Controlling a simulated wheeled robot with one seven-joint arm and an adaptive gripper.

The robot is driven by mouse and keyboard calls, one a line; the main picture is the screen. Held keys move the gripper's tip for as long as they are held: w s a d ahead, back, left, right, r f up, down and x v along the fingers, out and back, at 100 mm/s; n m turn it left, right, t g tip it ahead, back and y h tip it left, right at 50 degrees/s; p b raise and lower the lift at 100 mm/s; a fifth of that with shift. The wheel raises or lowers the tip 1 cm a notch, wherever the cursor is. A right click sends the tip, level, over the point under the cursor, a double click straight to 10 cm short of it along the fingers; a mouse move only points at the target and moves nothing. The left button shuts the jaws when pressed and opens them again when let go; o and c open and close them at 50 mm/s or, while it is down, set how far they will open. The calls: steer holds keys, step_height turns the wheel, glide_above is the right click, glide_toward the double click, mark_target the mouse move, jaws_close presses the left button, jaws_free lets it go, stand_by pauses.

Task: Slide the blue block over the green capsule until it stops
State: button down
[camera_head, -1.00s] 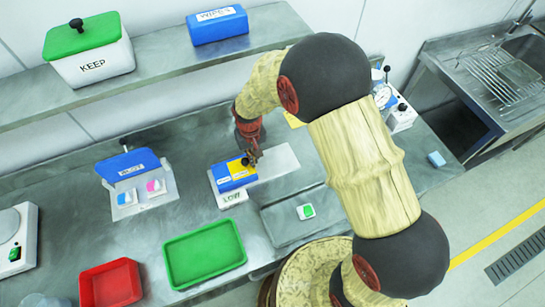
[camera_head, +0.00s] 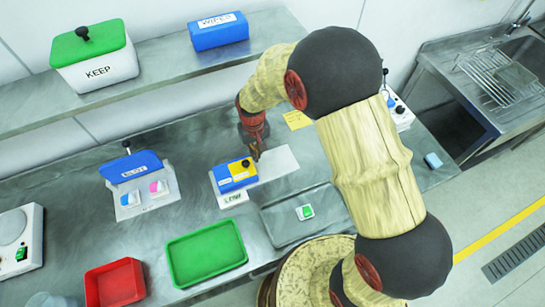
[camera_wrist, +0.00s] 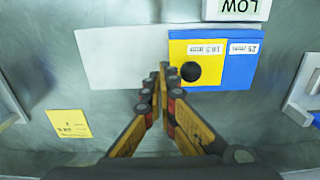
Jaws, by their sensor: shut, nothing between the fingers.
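The blue block (camera_head: 226,183) carries a yellow section (camera_head: 237,170) with a black knob (camera_head: 246,162). It sits at the left end of a pale plate (camera_head: 279,163). In the wrist view the block's blue part (camera_wrist: 242,72) is on the right, and the knob (camera_wrist: 190,71) is on the yellow part. My gripper (camera_head: 257,155) is shut and empty.
A label holder (camera_head: 233,198) stands in front of the block. A green tray (camera_head: 206,254) and a red tray (camera_head: 115,283) lie at the front left. A blue-lidded stand (camera_head: 133,169) is at the left. A yellow note (camera_head: 297,119) lies behind the plate.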

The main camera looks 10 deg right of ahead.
step_height(320, 180, up, 4)
steer(key=shift+p, duration=1.15)
steer(key=shift+s, duration=0.1)
